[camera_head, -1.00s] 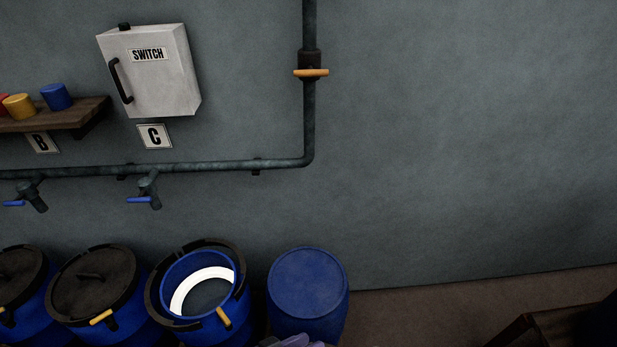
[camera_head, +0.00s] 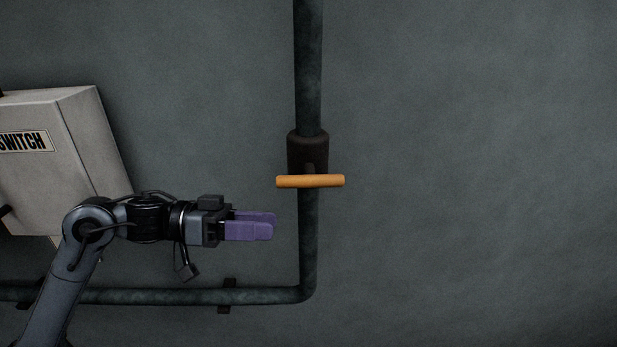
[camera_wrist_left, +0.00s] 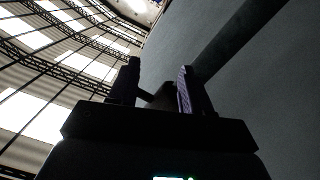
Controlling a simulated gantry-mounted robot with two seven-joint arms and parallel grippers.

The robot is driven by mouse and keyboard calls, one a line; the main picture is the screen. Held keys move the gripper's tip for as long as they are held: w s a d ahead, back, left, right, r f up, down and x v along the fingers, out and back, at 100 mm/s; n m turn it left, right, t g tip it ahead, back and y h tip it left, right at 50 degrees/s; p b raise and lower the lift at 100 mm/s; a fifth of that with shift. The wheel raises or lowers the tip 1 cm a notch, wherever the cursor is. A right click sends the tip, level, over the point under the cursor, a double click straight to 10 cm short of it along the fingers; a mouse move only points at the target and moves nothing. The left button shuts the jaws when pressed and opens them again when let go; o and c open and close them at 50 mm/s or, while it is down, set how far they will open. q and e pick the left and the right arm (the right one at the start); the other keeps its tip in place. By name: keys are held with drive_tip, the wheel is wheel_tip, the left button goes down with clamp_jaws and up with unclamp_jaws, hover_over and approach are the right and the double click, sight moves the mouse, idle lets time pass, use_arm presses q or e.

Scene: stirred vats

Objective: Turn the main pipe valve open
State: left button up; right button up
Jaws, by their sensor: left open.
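The main pipe valve (camera_head: 307,150) is a dark body on the vertical pipe. Its orange bar handle (camera_head: 322,181) lies horizontal, across the pipe. My left gripper (camera_head: 272,225), with purple fingers, is left of the pipe and below the handle in the head view. Its fingers point right, are apart and hold nothing. In the left wrist view the open fingers (camera_wrist_left: 159,68) show dark against the light. A dark shape shows between and behind them; it may be the valve and handle, but is too dark to tell. My right gripper is not in view.
The pipe (camera_head: 308,235) bends left below the valve and runs along the wall. A grey switch box (camera_head: 75,130) hangs at the left, behind my left arm. The wall right of the pipe is clear. The pipe also crosses the left wrist view (camera_wrist_left: 235,42).

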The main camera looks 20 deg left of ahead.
use_arm(q)
drive_tip(key=m+t, duration=0.1)
drive_tip(key=m, duration=0.1)
approach(299, 179)
drive_tip(key=w, duration=0.1)
drive_tip(key=p+x, duration=0.1)
drive_tip(key=x, duration=0.5)
drive_tip(key=p+x, duration=0.1)
drive_tip(key=x, duration=0.2)
drive_tip(key=shift+d+f+p, duration=0.25)
drive_tip(key=shift+d+p, duration=0.05)
drive_tip(key=shift+p, duration=0.05)
drive_tip(key=shift+w+d+f, duration=0.15)
drive_tip(key=shift+w+d, duration=0.2)
drive_tip(key=shift+d, duration=0.3)
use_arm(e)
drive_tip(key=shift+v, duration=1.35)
use_arm(q)
clamp_jaws()
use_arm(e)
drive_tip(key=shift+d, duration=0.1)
